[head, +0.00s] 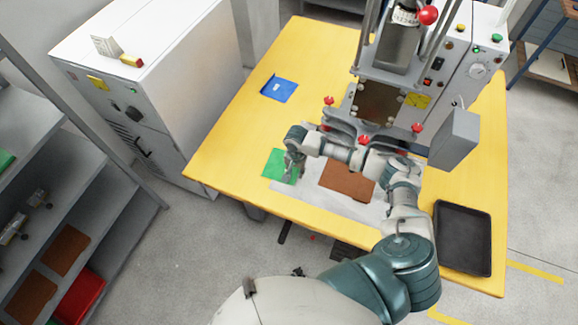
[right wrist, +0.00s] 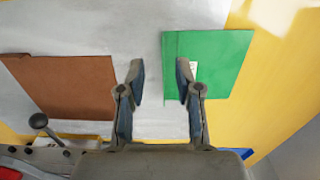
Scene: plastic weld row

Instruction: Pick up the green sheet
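The green sheet (head: 274,164) lies flat near the front left of the yellow table, partly over the edge of a pale mat. My right gripper (head: 294,168) is over its right edge in the head view. In the right wrist view, the green sheet (right wrist: 218,58) carries a small white label. My right gripper (right wrist: 160,75) is open and empty there, with one finger over the sheet's near-left edge and the other over the pale mat. I cannot tell its height above the sheet. My left gripper is not in view.
A brown sheet (head: 346,182) lies on the pale mat (head: 310,196), under my right arm. The press (head: 385,100) with red knobs stands behind. A blue sheet (head: 279,89) lies further back, and a black tray (head: 462,237) sits at the right.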

